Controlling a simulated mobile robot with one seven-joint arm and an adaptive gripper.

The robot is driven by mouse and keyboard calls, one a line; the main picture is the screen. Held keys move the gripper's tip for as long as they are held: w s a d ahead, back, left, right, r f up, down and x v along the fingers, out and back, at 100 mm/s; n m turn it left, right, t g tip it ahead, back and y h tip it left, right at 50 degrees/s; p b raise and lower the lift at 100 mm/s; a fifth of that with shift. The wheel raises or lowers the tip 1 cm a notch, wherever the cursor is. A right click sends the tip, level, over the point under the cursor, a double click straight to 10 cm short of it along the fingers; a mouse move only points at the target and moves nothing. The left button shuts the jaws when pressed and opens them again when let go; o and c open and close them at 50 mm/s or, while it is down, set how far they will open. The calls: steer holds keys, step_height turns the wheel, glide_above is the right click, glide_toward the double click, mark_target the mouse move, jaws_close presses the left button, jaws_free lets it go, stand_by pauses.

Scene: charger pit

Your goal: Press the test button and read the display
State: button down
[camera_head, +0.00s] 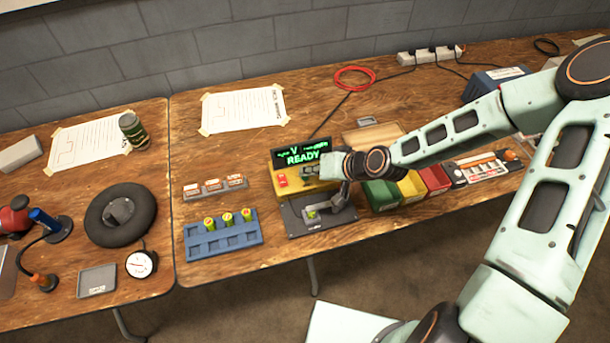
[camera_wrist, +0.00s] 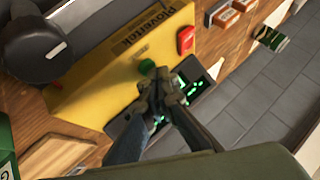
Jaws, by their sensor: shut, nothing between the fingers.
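The yellow tester (camera_head: 288,190) stands on the table with a black display (camera_head: 302,155) that reads "READY" in green, with smaller green marks above. The tester also shows in the wrist view (camera_wrist: 110,60), with a red switch (camera_wrist: 186,40) and a round green button (camera_wrist: 147,67). My gripper (camera_head: 312,171) is at the tester's front face, below the display. Its fingers (camera_wrist: 152,86) are shut and empty, with the tips right beside the green button. I cannot tell whether they touch it. The fingers partly hide the display (camera_wrist: 195,82) in the wrist view.
A dark cradle (camera_head: 295,225) in front of the tester holds a small yellow-green piece. A blue rack (camera_head: 225,247) with several batteries is to the left. Green (camera_head: 382,196), yellow (camera_head: 411,187) and red (camera_head: 434,179) bins stand close on the right, under my arm.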

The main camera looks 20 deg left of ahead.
stand_by(0.5)
steer(key=shift+r+p, duration=0.55)
steer(key=shift+r, duration=0.2)
step_height(320, 180, up, 5)
steer(key=p, duration=0.4)
stand_by(0.7)
